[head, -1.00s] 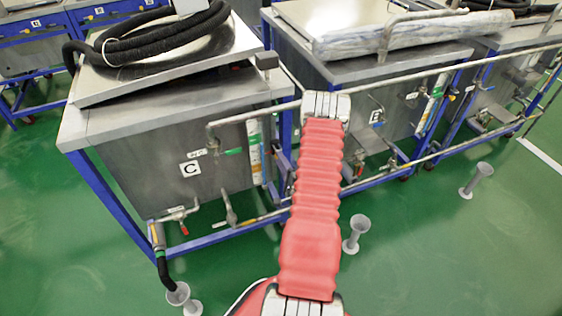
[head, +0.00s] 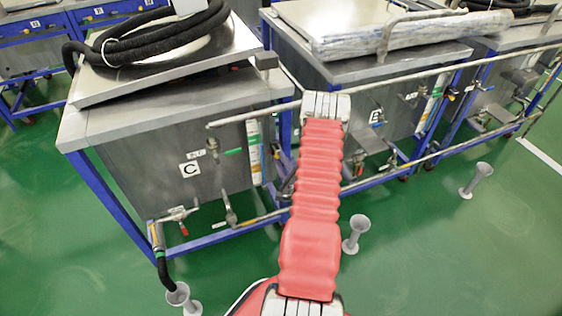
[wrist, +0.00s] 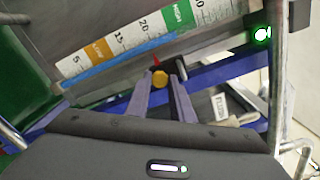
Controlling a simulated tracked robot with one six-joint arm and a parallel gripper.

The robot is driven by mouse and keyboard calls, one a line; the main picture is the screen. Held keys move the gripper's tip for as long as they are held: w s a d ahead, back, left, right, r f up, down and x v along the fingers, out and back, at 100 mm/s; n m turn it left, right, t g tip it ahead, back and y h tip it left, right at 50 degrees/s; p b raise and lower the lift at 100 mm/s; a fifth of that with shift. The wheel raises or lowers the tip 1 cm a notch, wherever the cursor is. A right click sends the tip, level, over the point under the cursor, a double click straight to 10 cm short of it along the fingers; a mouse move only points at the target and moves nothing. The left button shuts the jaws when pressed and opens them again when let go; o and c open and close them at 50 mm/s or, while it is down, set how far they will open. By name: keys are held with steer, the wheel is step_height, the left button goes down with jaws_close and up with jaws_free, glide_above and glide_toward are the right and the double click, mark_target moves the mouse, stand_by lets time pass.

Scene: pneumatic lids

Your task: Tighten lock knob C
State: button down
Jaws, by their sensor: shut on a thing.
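The knob sits between the fingertips, just below a coloured scale strip (wrist: 130,38). No letter shows on the knob itself. In the head view, the tank marked C (head: 163,178) stands at the left, with its C label (head: 190,168) on the front panel. A similar strip (head: 254,150) is at that tank's right edge. My gripper and the knob are hidden in the head view behind my red-sleeved arm.
Tank E (head: 378,95) stands to the right. A rail (head: 460,73) runs along the tank fronts. Valves (head: 182,214) sit low on tank C. Grey floor funnels (head: 355,232) stand on the green floor. In the wrist view, a blue frame bar (wrist: 225,70) passes behind the fingers.

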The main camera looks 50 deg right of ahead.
steer(key=c, duration=1.9)
jaws_free()
steer(key=shift+s+d, duration=0.1)
steer(key=shift+d, duration=0.1)
steer(key=o, duration=0.4)
steer(key=shift+a, duration=0.15)
steer(key=shift+c, duration=0.2)
steer(key=shift+a, duration=0.1)
